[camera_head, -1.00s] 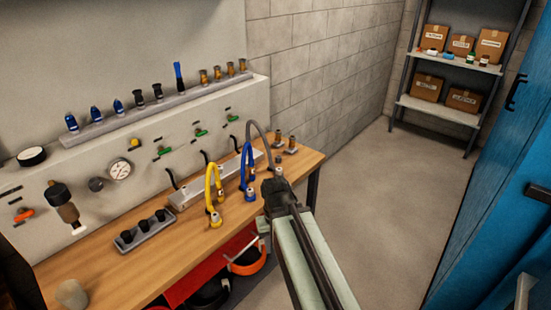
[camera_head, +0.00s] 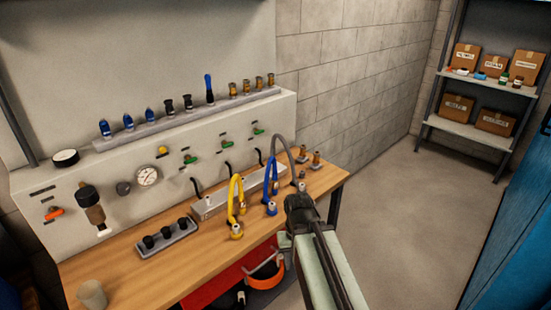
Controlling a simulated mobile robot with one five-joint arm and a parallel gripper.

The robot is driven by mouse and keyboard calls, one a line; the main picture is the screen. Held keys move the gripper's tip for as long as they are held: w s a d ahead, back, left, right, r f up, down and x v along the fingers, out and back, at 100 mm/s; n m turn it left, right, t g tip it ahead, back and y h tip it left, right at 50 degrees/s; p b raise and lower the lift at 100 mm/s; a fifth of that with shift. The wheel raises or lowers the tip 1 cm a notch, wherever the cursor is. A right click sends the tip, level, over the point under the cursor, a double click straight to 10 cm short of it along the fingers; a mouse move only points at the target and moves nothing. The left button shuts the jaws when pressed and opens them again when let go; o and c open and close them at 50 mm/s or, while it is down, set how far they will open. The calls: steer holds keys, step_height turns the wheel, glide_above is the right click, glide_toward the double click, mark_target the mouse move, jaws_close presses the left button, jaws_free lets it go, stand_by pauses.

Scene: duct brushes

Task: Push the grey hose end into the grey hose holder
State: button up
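The grey hose (camera_head: 282,143) rises from the manifold on the bench and arches over to the right. Its end (camera_head: 302,187) points down beside the tip of my gripper (camera_head: 299,203), near the bench's front right edge. My dark gripper is seen from behind, and its fingers are hidden. I cannot tell whether they are closed on the hose end. I cannot make out the grey hose holder; my gripper covers that part of the bench. The yellow hose (camera_head: 232,190) and the blue hose (camera_head: 269,178) arch down to the bench at left.
The wooden bench (camera_head: 130,262) carries a grey block with black plugs (camera_head: 168,237), a cup (camera_head: 92,294) and brass fittings (camera_head: 316,158). An orange-rimmed bucket (camera_head: 266,282) is below. Floor at right is clear.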

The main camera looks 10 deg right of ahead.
stand_by(0.4)
step_height(320, 180, up, 18)
steer(key=p, duration=1.7)
steer(key=shift+f+p, duration=0.15)
steer(key=shift+p, duration=0.2)
steer(key=shift+o, duration=0.3)
steer(key=shift+f+b, duration=0.35)
